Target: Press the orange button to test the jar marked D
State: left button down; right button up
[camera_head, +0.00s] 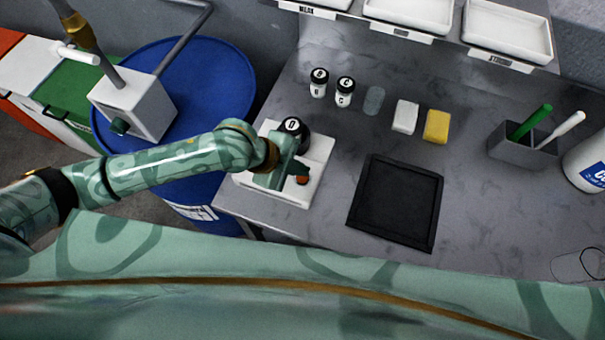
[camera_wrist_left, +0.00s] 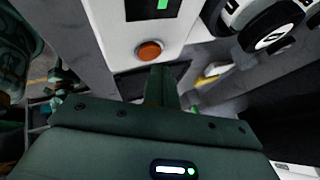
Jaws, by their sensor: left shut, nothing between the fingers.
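The white tester (camera_head: 318,150) stands at the left end of the grey bench. The jar marked D (camera_head: 292,128), with a black lid, stands upright at its back; a dark-lidded jar (camera_wrist_left: 272,28) shows at the upper right of the wrist view. The orange button (camera_wrist_left: 149,51) is on the tester's white face, below a dark display with a green mark (camera_wrist_left: 162,5). My right gripper is out of view.
Two more black-lidded jars (camera_head: 344,90) stand behind, near a white block (camera_head: 405,116) and a yellow block (camera_head: 437,126). A black tray (camera_head: 396,205) lies right of the tester. A grey pen holder (camera_head: 520,148) stands further right. A blue drum (camera_head: 205,75) is at left.

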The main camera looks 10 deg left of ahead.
aim_at(299, 178)
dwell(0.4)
pick_arm(q)
jog(key=shift+f, duration=0.45)
jog(key=shift+f, duration=0.35)
dwell(0.5)
jog(key=shift+r+p, duration=0.8)
jog(key=shift+p, duration=0.15)
jog(key=shift+r, duration=0.1)
notch_tip(299, 178, up, 5)
jog(key=p, duration=0.5)
jog(key=shift+p, duration=0.3)
